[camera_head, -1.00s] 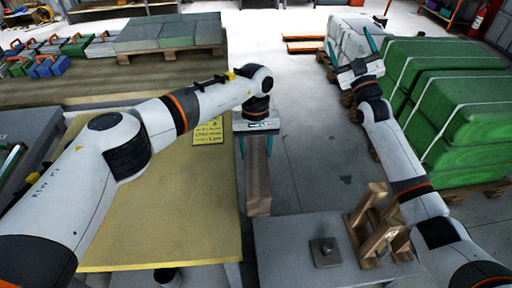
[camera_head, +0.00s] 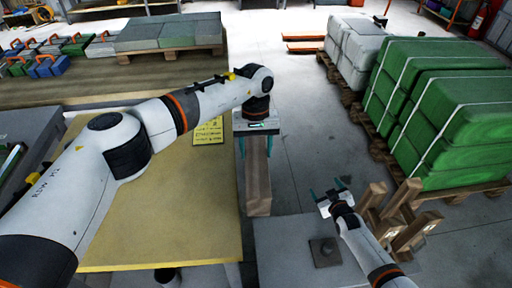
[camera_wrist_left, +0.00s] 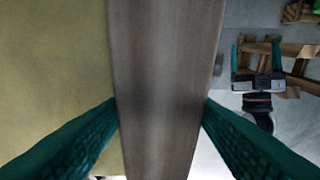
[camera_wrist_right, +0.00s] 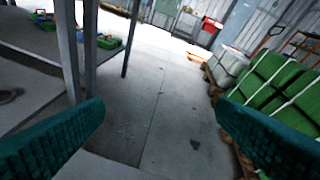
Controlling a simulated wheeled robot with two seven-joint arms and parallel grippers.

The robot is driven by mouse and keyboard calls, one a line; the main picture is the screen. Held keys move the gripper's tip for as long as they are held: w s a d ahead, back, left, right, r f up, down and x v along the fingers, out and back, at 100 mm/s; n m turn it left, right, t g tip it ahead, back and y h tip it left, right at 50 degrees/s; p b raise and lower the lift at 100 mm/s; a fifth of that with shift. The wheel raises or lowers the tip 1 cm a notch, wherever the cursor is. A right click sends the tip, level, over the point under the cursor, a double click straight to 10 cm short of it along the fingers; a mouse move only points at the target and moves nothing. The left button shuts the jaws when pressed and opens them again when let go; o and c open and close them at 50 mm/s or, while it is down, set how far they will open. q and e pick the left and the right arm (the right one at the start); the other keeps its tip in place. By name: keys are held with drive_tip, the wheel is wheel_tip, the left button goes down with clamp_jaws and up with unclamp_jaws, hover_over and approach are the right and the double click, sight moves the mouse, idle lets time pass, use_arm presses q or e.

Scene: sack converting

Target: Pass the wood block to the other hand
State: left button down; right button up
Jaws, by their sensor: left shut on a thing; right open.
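The wood block (camera_head: 258,185) is a long brown bar held just past the right edge of the yellow-topped table. My left gripper (camera_head: 256,150) is shut on it, with a finger on each side. In the left wrist view the block (camera_wrist_left: 165,80) runs the full height of the picture between the teal fingers (camera_wrist_left: 160,112). My right gripper (camera_head: 330,191) is open and empty, to the right of the block's near end and apart from it. In the right wrist view its teal fingers (camera_wrist_right: 160,110) are wide apart with only floor between them.
A wooden rack (camera_head: 400,212) stands by the grey table (camera_head: 285,240), close to the right of my right gripper. A small dark block (camera_head: 325,252) sits on that table. The yellow table top (camera_head: 160,220) lies left. Green wrapped stacks (camera_head: 450,100) on pallets stand right.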

use_arm(q)
drive_tip(key=shift+r, duration=0.1)
use_arm(e)
drive_tip(key=s+a+f+m+g, duration=0.15)
drive_tip(key=s+f+g, duration=0.45)
drive_tip(key=s+f, duration=1.45)
drive_tip(key=s+a+f+g, duration=0.1)
drive_tip(key=s+f+g, duration=0.1)
drive_tip(key=s, duration=0.8)
drive_tip(key=s+a+f+g, duration=0.1)
drive_tip(key=s+f+g, duration=0.1)
drive_tip(key=s, duration=0.9)
drive_tip(key=s+a+f+g+h, duration=0.1)
drive_tip(key=s+a+f+g, duration=0.1)
drive_tip(key=s, duration=0.8)
drive_tip(key=shift+s+f+m+g, duration=0.3)
drive_tip(key=shift+f+m, duration=0.15)
drive_tip(key=shift+f, duration=0.45)
